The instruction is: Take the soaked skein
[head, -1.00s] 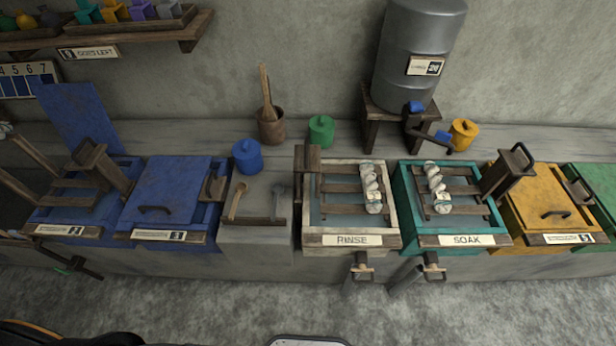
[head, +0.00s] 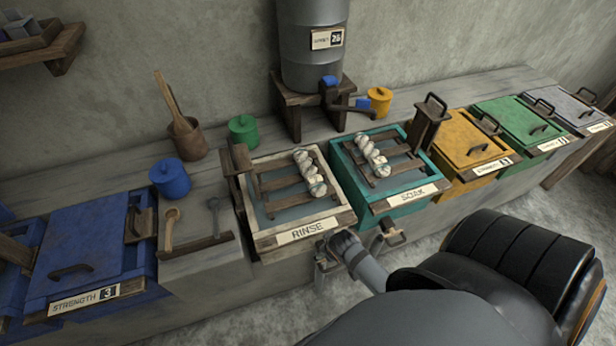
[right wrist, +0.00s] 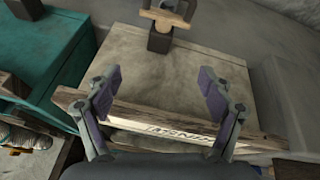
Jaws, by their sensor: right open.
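A white twisted skein (head: 372,155) lies over the wooden bars of the teal tub labelled SOAK (head: 414,196). A second white twisted skein (head: 309,172) lies over the bars of the pale tub labelled RINSE (head: 307,229). In the right wrist view my right gripper (right wrist: 158,84) is open and empty, in front of the RINSE tub's front wall (right wrist: 150,75), which appears upside down. The teal tub (right wrist: 45,60) is at that view's left, with a whitish striped piece, probably its skein (right wrist: 25,135). My left gripper is out of view.
Taps stick out below the RINSE and SOAK tubs, including one below SOAK (head: 394,236). A wooden upright (head: 428,121) stands at the SOAK tub's right. Yellow (head: 470,146) and green (head: 514,126) lidded tubs lie further right. A metal barrel (head: 312,52) stands behind.

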